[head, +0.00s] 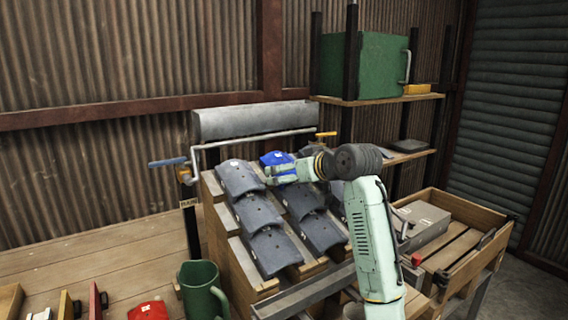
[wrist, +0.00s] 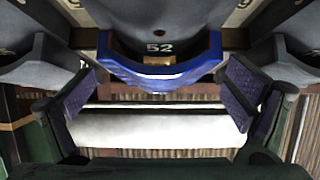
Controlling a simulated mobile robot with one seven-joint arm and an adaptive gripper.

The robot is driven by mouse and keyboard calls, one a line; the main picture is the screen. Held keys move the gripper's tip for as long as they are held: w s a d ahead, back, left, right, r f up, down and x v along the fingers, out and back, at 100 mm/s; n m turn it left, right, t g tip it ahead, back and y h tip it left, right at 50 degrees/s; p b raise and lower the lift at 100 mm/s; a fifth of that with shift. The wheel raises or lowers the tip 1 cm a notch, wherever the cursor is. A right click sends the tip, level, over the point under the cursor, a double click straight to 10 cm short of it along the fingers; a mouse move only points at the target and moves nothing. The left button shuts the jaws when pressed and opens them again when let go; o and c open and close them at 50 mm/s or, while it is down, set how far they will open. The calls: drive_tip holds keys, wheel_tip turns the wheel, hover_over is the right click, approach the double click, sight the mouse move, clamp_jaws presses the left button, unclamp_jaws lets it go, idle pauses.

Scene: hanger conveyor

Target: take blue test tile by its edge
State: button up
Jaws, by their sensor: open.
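The blue test tile (head: 273,157) lies at the top of the right column of tiles on the sloped wooden rack, partly hidden behind my gripper in the head view. In the wrist view its curved blue edge (wrist: 160,80) spans the upper middle, below a dark face marked "52". My gripper (head: 270,176) is at this tile's near side. In the wrist view my gripper (wrist: 160,98) is open, with one purple-padded finger on each side of the blue edge. Gaps show between the pads and the edge, and nothing is held. Contact cannot be seen.
Grey tiles (head: 259,214) fill the rest of the rack close by. A grey metal hood (head: 250,121) and a pipe rail (head: 250,138) stand behind the rack's top. A green mug (head: 200,290) stands at front left. A wooden crate (head: 440,205) is at right.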

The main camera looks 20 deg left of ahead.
drive_tip(key=shift+w+a+f, duration=0.2)
drive_tip(key=shift+a, duration=0.05)
drive_tip(key=shift+c, duration=0.2)
drive_tip(key=c, duration=1.4)
